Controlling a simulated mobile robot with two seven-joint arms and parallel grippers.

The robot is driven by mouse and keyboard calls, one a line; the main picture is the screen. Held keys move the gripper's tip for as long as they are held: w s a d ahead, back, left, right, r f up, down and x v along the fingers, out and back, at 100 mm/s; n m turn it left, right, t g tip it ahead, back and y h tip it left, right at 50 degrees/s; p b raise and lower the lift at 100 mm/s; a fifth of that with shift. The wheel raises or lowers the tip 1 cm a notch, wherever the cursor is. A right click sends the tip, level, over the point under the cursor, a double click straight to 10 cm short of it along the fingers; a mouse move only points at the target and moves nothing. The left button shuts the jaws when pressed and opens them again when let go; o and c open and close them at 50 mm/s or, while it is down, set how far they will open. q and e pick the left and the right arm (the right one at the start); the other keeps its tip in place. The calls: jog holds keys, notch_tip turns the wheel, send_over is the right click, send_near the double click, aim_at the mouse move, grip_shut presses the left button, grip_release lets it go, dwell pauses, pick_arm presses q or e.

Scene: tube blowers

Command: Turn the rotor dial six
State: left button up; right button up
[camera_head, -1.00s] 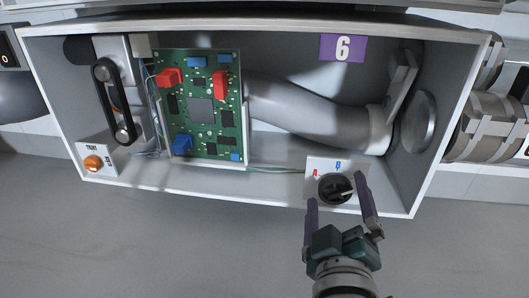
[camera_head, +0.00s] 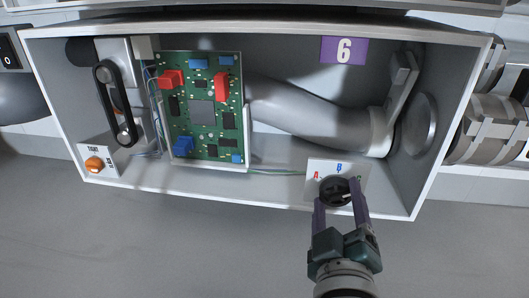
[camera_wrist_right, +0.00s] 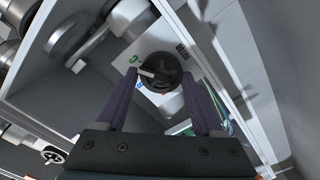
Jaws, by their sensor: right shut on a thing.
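The black round rotor dial (camera_head: 335,190) sits on a pale plate (camera_head: 318,166) at the lower right inside the box marked 6 (camera_head: 344,50). Letters A and B show on the plate in the head view. My right gripper (camera_head: 337,194) reaches in from below with its purple fingers on either side of the dial, shut on it. In the right wrist view the dial (camera_wrist_right: 161,74) lies between the fingertips, its pale pointer toward the left, near a green letter C. The fingers hide part of the dial. My left gripper is not in view.
Left of the dial, the box holds a green circuit board (camera_head: 203,110), a grey bent tube (camera_head: 310,112), a black belt (camera_head: 113,103) and an orange knob (camera_head: 95,164). The box's front rim (camera_head: 245,196) runs close by the right gripper. Grey floor in front is clear.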

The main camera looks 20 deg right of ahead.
jog(key=n, duration=0.5)
jog(key=shift+w+n, duration=0.1)
jog(key=shift+n, duration=0.2)
jog(key=n, duration=0.6)
jog(key=shift+a+f, duration=0.1)
jog(key=n, duration=0.6)
jog(key=shift+f+n, duration=0.1)
jog(key=shift+n, duration=0.3)
jog(key=n, duration=0.3)
jog(key=shift+n, duration=0.4)
jog(key=shift+f+n, duration=0.1)
jog(key=shift+n, duration=0.7)
jog(key=o, duration=1.4)
